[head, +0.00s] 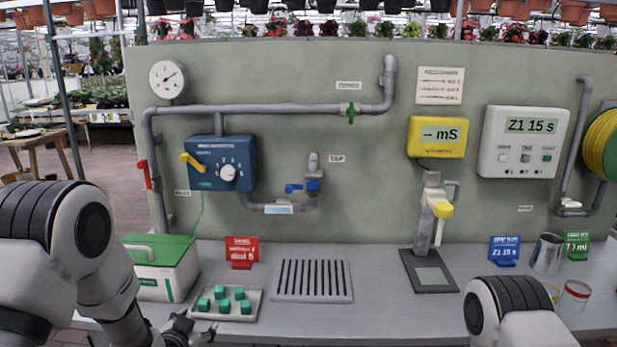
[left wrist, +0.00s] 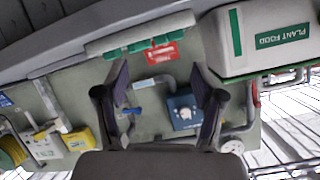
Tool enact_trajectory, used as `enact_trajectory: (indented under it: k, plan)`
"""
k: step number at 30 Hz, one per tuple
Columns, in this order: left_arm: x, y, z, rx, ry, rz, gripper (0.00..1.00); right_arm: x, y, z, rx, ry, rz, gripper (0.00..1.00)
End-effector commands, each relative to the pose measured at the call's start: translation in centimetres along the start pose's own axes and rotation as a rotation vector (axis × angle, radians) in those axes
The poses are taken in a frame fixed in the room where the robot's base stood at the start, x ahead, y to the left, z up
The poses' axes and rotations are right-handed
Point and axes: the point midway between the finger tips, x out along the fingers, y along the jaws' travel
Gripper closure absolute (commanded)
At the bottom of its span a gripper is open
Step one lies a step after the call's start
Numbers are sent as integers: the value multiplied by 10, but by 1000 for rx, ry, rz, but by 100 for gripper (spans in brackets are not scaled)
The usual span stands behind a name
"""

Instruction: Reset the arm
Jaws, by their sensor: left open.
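My left arm comes in from the left, and its gripper (head: 190,330) shows low in the head view, just in front of the tray of green cubes and partly cut off by the bottom edge. In the left wrist view the two dark fingers of my left gripper (left wrist: 163,88) stand wide apart with nothing between them. Only a white and black link of my right arm shows at the lower right of the head view; its gripper is out of frame.
A pale tray (head: 208,316) holds several green cubes (head: 223,306) beside a green-lidded plant food box (head: 160,268). A slotted drain (head: 312,281), a red sign (head: 242,250), a meter stand (head: 430,272) and a metal cup (head: 547,254) stand on the grey bench. Behind rises a panel with pipes.

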Motion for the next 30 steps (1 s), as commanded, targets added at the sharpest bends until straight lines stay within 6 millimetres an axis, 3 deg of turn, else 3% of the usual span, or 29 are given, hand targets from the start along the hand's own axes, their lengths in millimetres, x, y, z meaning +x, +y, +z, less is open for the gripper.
enact_trajectory:
  k: [1,5,9,13,15,19,30]
  plan:
    - [-4,12,36,-9,-71,23,31,0,0,0,0,0,0,60]
    - [-33,49,140,-48,-298,94,31,0,0,0,0,0,0,60]
    - [-96,87,245,-115,-584,165,31,0,0,0,0,0,0,60]
    - [-176,114,317,-193,-859,207,31,0,0,0,0,0,0,60]
    - [-216,123,337,-240,-985,212,31,0,0,0,0,0,0,60]
    - [-260,128,346,-326,-1137,188,31,0,0,0,0,0,0,60]
    - [-261,128,347,-365,-1158,164,31,0,0,0,0,0,0,60]
